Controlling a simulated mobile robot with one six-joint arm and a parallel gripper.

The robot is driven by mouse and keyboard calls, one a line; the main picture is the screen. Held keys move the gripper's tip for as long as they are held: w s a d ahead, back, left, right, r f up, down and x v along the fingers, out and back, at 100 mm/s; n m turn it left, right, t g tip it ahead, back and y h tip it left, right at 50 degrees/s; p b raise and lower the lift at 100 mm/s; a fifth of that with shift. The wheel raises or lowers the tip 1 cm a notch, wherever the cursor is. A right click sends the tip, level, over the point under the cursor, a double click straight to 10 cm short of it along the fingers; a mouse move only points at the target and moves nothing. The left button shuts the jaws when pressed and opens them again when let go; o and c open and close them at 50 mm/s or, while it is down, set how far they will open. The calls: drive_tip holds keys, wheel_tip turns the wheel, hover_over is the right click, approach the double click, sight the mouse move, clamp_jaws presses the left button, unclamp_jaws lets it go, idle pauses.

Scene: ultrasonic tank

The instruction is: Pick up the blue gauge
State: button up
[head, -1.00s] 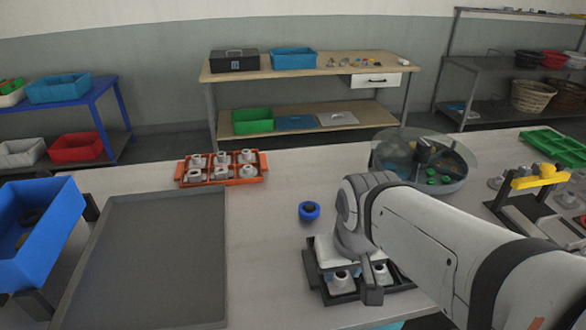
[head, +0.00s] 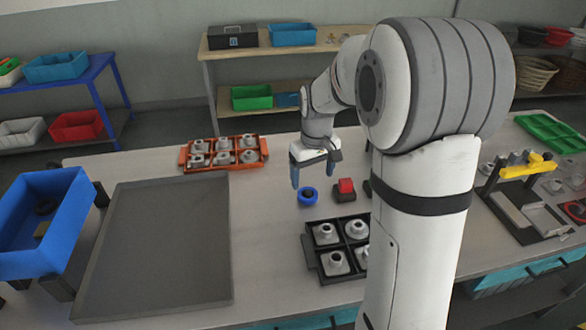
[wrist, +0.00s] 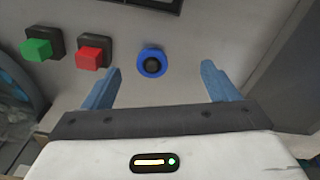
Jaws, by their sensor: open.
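The blue gauge (head: 308,196) is a small blue ring with a dark centre, lying on the grey table between the orange tray and the black tray. It also shows in the wrist view (wrist: 152,62), between the lines of my two fingers and a little beyond the fingertips. My gripper (head: 312,174) is open and empty, pointing down just above and behind the gauge in the head view. Its blue fingers (wrist: 160,76) stand wide apart in the wrist view. Nothing visible touches the gauge.
A red block on a black base (head: 345,189) stands close right of the gauge; a green block (wrist: 37,49) is beyond it. The black tray (head: 314,262) with pale parts is in front. An orange tray (head: 183,160) and a flat grey tray (head: 160,240) lie left.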

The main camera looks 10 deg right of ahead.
drive_tip(key=n+p, duration=0.1)
drive_tip(key=p, duration=0.1)
hover_over(308, 190)
drive_tip(key=a, duration=0.1)
wheel_tip(308, 190, down, 4)
drive_tip(key=shift+w+r+g, duration=0.1)
drive_tip(key=shift+g, duration=0.3)
drive_tip(key=f, duration=0.2)
drive_tip(key=f+p, duration=0.1)
drive_tip(key=f, duration=0.2)
drive_tip(key=f+p, duration=0.1)
drive_tip(key=f, duration=0.2)
drive_tip(key=shift+s+d+f, duration=0.1)
drive_tip(key=shift+s+d, duration=0.1)
drive_tip(key=shift+d, duration=0.2)
drive_tip(key=shift+c, duration=0.4)
drive_tip(key=c, duration=1.1)
